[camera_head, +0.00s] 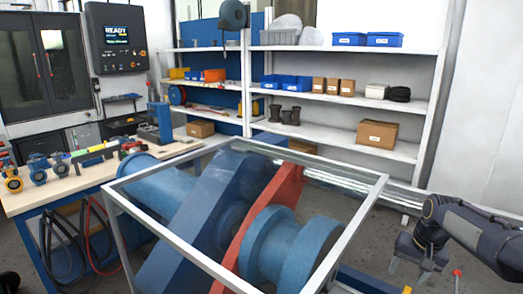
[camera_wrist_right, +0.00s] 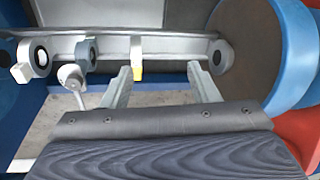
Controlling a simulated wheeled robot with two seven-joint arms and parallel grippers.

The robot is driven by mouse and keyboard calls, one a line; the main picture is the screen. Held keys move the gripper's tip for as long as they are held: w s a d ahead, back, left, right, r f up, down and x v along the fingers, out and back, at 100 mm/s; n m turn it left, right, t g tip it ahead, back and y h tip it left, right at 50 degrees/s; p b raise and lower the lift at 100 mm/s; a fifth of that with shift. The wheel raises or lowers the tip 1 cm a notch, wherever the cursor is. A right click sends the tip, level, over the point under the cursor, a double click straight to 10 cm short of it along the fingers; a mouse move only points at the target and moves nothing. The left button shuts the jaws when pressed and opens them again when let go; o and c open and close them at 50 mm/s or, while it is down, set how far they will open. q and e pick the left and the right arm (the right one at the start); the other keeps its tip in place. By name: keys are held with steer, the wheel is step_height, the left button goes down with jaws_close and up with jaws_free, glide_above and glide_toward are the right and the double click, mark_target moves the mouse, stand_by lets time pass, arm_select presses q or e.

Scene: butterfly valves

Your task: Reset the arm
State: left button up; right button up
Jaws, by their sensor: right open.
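My right arm comes in from the right edge of the head view. Its gripper (camera_head: 408,272) hangs low, to the right of the white frame around the large blue valve body (camera_head: 200,200). In the right wrist view the right gripper (camera_wrist_right: 161,72) is open, with two grey fingers spread apart and nothing held between them. A small light lever with a yellow tip (camera_wrist_right: 137,68) shows beyond the fingers; I cannot tell its distance. My left gripper is not in view.
The white frame (camera_head: 375,190) with a red plate (camera_head: 262,215) inside fills the middle. A workbench with valves (camera_head: 70,187) stands left. Shelves (camera_head: 350,98) with boxes stand behind. A rail with round fittings (camera_wrist_right: 86,52) crosses the wrist view. Floor shows near my right gripper.

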steer(key=s+a+r+n+t+y, duration=0.1)
steer(key=s+a+r, duration=0.2)
steer(key=s+a, duration=0.25)
steer(key=s+a+r+n+t, duration=0.1)
steer(key=s+a+r, duration=0.25)
steer(key=s, duration=0.35)
steer(key=s+a+f+n+t+y, duration=0.1)
steer(key=s+a+f, duration=0.1)
steer(key=s+a, duration=0.3)
steer(key=s+a+f+n+y, duration=0.1)
steer(key=s+a+f, duration=0.2)
steer(key=s, duration=0.6)
steer(key=shift+s+a+t, duration=0.15)
steer(key=shift+a+t, duration=0.25)
steer(key=shift+a, duration=0.7)
